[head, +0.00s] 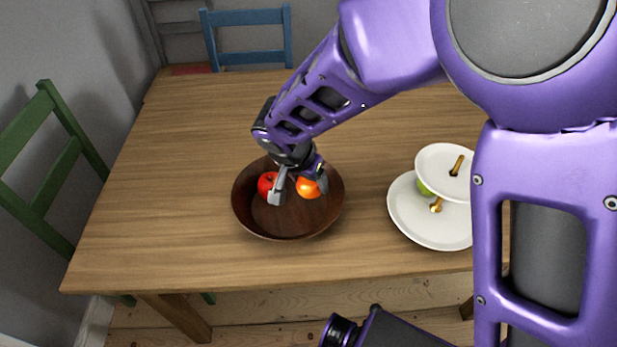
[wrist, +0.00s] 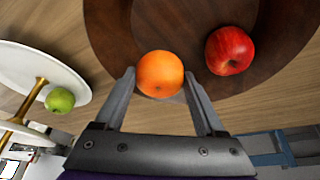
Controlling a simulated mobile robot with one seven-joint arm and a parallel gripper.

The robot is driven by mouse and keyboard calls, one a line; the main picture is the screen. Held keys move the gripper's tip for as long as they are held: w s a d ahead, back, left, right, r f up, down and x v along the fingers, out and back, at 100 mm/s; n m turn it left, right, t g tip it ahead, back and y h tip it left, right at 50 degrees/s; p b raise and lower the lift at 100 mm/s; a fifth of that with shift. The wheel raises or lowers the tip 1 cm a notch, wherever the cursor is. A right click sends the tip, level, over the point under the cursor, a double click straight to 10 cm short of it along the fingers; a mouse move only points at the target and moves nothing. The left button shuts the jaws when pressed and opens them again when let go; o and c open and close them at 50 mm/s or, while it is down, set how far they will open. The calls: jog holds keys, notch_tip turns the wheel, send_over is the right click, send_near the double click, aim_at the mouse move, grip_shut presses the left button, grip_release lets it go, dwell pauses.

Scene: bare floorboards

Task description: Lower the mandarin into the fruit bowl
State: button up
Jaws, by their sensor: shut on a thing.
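The mandarin (head: 308,188) is a small orange fruit; it also shows in the wrist view (wrist: 160,74) between my two fingertips. My gripper (head: 297,190) is shut on it, over the fruit bowl (head: 290,222). The bowl is dark brown, round and wooden, and it shows in the wrist view (wrist: 120,30) too. I cannot tell whether the mandarin touches the bowl. A red apple (head: 267,185) lies in the bowl, left of my gripper; in the wrist view it is right of the mandarin (wrist: 230,50). My fingers hide part of the bowl's inside.
A white two-tier stand (head: 420,228) with a green apple (head: 423,188) is right of the bowl. The wooden table (head: 170,170) is clear left of the bowl. A green chair (head: 60,170) is at the left, a blue chair (head: 248,58) at the far side.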

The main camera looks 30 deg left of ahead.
aim_at(309, 194)
jog(key=shift+f, duration=2.2)
dwell(0.8)
jog(key=o, duration=1.4)
